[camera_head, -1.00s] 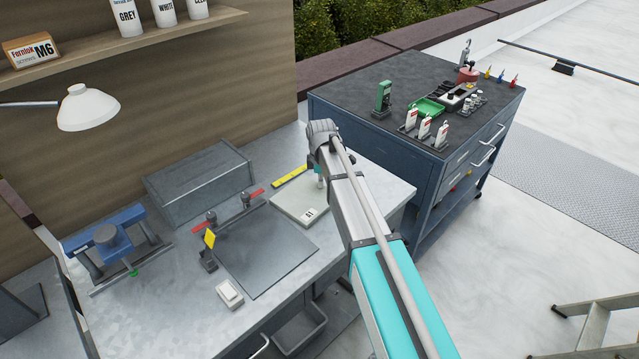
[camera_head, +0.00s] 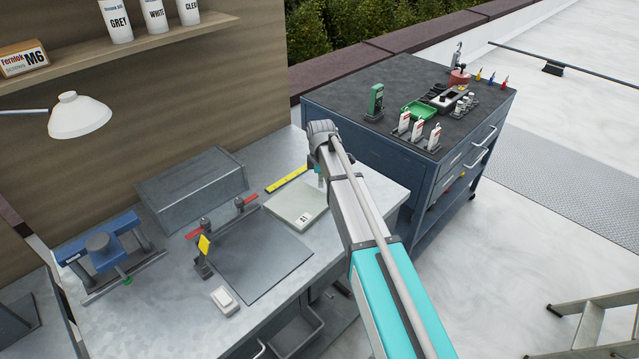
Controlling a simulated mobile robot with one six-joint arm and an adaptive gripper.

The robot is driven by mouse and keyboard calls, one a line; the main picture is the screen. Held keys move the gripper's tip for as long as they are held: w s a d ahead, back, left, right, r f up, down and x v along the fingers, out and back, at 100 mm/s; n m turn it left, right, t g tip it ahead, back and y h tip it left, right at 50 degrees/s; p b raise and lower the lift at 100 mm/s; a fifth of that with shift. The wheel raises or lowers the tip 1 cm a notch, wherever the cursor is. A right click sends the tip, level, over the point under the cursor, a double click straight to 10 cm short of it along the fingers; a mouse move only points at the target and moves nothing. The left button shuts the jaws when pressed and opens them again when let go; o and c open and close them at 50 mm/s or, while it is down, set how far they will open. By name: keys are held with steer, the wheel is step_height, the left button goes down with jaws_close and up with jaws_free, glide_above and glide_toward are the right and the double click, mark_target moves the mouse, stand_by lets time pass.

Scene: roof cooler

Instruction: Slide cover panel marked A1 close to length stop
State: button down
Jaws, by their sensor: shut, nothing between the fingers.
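The cover panel (camera_head: 291,212) is a pale flat plate with a small white label, apparently A1, lying flat on the right part of the metal bench. A yellow strip (camera_head: 286,179) lies just behind it; I cannot tell whether this is the length stop. My gripper (camera_head: 321,182) points down at the right rear part of the panel, small and partly hidden by my arm. It is shut with nothing held. Whether its tips touch the panel is not clear.
A grey box (camera_head: 193,187) stands behind; a blue tool (camera_head: 103,251) stands left. A blue cabinet (camera_head: 405,165) adjoins the right rear.

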steer(key=shift+w+d, duration=0.7)
steer(key=shift+w, duration=0.1)
stand_by(0.6)
steer(key=shift+w+d, duration=0.5)
steer(key=shift+w+d, duration=0.5)
steer(key=shift+w+d, duration=0.7)
steer(key=shift+w, duration=0.1)
steer(key=shift+w+d, duration=0.45)
steer(key=shift+w, duration=0.05)
steer(key=shift+w+d, duration=0.5)
steer(key=shift+w+d, duration=0.7)
steer(key=shift+w, duration=0.1)
steer(key=shift+w+d, duration=0.2)
steer(key=shift+w+d, duration=0.1)
steer(key=shift+d, duration=0.05)
stand_by(0.6)
